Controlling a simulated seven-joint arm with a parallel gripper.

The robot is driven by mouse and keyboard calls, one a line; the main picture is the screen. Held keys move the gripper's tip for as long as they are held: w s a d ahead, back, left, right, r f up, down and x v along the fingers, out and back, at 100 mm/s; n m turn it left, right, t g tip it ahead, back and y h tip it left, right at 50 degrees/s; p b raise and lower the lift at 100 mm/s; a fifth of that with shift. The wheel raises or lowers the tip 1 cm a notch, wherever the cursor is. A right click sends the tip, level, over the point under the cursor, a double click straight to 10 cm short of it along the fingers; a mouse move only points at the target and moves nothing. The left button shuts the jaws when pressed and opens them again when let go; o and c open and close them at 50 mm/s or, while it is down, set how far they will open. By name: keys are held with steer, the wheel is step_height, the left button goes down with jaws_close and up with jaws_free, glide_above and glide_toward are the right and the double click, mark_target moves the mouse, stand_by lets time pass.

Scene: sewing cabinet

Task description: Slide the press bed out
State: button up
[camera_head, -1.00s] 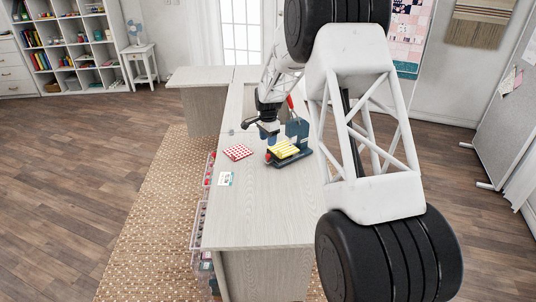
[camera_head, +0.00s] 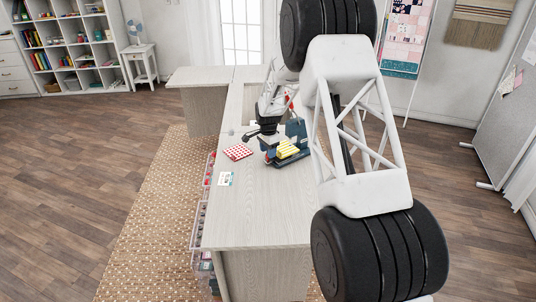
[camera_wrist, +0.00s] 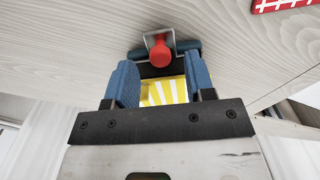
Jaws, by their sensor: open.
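The press (camera_head: 297,128) is a dark blue-green machine standing on the cabinet top. Its bed carries a yellow-and-white patterned piece (camera_head: 288,149), which also shows between my fingers in the wrist view (camera_wrist: 165,92). A red knob (camera_wrist: 161,54) on a metal bracket sits at the end of the bed, just beyond my fingertips in the wrist view. My gripper (camera_wrist: 162,80) is open, its two blue fingers apart on either side of the yellow piece. In the head view my gripper (camera_head: 268,146) hovers over the bed's left end and hides the knob.
A red-and-white checked cloth (camera_head: 238,152) lies left of the press, and a small card (camera_head: 226,179) lies nearer the front. The pale wood cabinet top (camera_head: 255,215) is clear in front. Clear bins (camera_head: 201,225) hang along its left side.

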steer(key=shift+f, duration=0.85)
steer(key=shift+c, duration=0.3)
jaws_close()
